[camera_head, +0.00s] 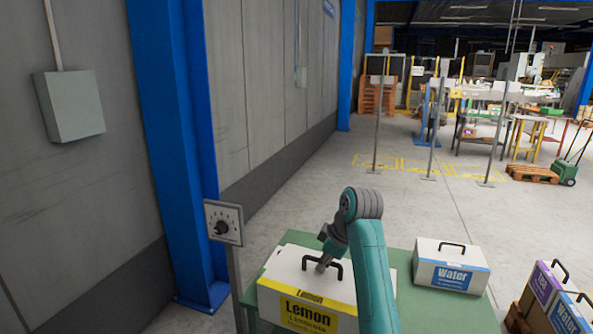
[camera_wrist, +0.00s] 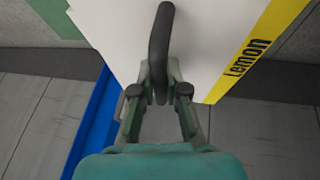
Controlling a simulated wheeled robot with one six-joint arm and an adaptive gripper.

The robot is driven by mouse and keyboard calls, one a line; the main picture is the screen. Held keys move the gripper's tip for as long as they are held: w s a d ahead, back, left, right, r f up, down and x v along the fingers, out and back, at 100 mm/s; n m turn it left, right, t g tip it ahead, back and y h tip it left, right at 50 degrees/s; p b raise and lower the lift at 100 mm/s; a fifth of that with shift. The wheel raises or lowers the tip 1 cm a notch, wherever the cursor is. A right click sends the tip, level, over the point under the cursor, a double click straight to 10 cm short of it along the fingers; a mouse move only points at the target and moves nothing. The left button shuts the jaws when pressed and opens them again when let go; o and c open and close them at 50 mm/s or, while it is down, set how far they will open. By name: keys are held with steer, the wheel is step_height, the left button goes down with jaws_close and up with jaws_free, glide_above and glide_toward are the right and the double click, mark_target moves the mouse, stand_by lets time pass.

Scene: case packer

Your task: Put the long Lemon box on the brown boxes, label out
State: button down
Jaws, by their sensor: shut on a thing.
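The long Lemon box (camera_head: 300,275) is white with a yellow label and a black handle on top. In the head view it is over the left part of the green table, its label side toward the camera. My gripper (camera_head: 322,265) is at the box's handle. In the wrist view my gripper (camera_wrist: 160,88) is shut on the black handle (camera_wrist: 160,40), and the yellow Lemon strip (camera_wrist: 250,55) runs along the right side of the box top. I cannot tell whether the box touches the table.
A white Water box (camera_head: 453,264) with a handle stands on the green table (camera_head: 425,312), to the right. Purple-labelled (camera_head: 545,285) and blue-labelled (camera_head: 573,315) boxes sit at lower right by a wooden pallet. A dial post (camera_head: 224,222) and blue column stand left. Open floor lies behind.

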steer(key=s+f+m, duration=0.1)
steer(key=f, duration=0.3)
steer(key=s+d+f+m+h, duration=0.1)
steer(key=f, duration=0.3)
steer(key=s+d+f+m, duration=0.1)
steer(key=f+m, duration=0.1)
steer(key=f, duration=0.2)
steer(key=shift+s+d+f+t, duration=0.1)
steer(key=shift+f+t, duration=0.25)
steer(key=shift+t, duration=0.05)
steer(key=s+d+f+m+h, duration=0.1)
steer(key=s+d+f+m, duration=0.2)
steer(key=s+f, duration=0.4)
steer(key=s+d+f+m+h, duration=0.2)
steer(key=s+d+f+m, duration=0.1)
steer(key=s+f, duration=0.4)
steer(key=s+d+f+m+h, duration=0.1)
steer(key=s+d+f+m, duration=0.2)
steer(key=s+f, duration=0.4)
step_height(320, 180, down, 6)
steer(key=shift+s+d+r+m+h, duration=0.2)
steer(key=shift+m+h, duration=0.1)
steer(key=shift+m, duration=0.2)
